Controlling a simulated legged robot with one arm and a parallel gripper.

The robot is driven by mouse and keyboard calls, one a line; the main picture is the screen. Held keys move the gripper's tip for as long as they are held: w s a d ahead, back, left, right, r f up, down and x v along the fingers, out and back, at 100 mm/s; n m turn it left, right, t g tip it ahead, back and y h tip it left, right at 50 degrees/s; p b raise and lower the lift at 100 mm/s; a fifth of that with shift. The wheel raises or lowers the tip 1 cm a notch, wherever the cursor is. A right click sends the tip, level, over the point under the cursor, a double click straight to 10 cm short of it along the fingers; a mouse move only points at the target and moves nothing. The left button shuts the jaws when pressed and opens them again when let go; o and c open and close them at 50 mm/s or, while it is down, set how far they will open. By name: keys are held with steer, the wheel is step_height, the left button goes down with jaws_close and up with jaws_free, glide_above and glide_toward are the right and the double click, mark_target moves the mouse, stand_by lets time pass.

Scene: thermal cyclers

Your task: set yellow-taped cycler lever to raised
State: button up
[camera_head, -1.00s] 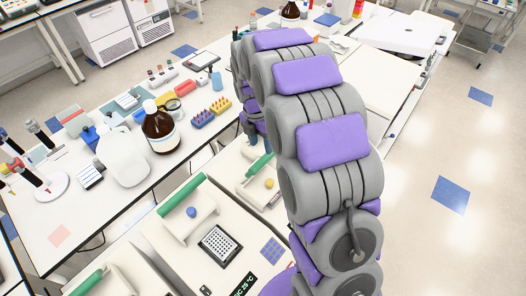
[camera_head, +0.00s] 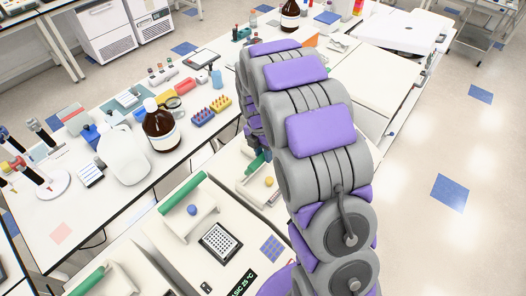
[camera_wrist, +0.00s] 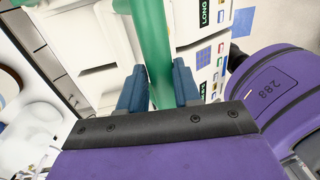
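The cycler with a yellow knob (camera_head: 269,181) stands just left of my arm in the head view. I cannot make out yellow tape on it. Its green lever (camera_head: 257,163) shows partly there, beside my arm. In the wrist view a green lever bar (camera_wrist: 155,40) runs down between the two blue fingers of my gripper (camera_wrist: 160,88). The fingers are apart, one on each side of the bar and very close to it. Whether they press on it is not clear. In the head view my gripper is mostly hidden by my arm.
A nearer cycler (camera_head: 160,237) has a green lever (camera_head: 181,193), a blue knob (camera_head: 192,210) and a well block. Another green lever (camera_head: 88,279) is at the lower left. A white bottle (camera_head: 122,155) and a brown bottle (camera_head: 159,128) stand on the bench. The floor at right is clear.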

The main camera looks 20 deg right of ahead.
steer(key=shift+d, duration=0.4)
steer(key=shift+c, duration=1.4)
jaws_close()
steer(key=w+a+r+g+h+p, duration=0.1)
steer(key=w+a+g, duration=0.1)
steer(key=w, duration=0.3)
steer(key=shift+a+r+h, duration=0.2)
steer(key=shift+a+h, duration=0.1)
steer(key=shift+a, duration=0.5)
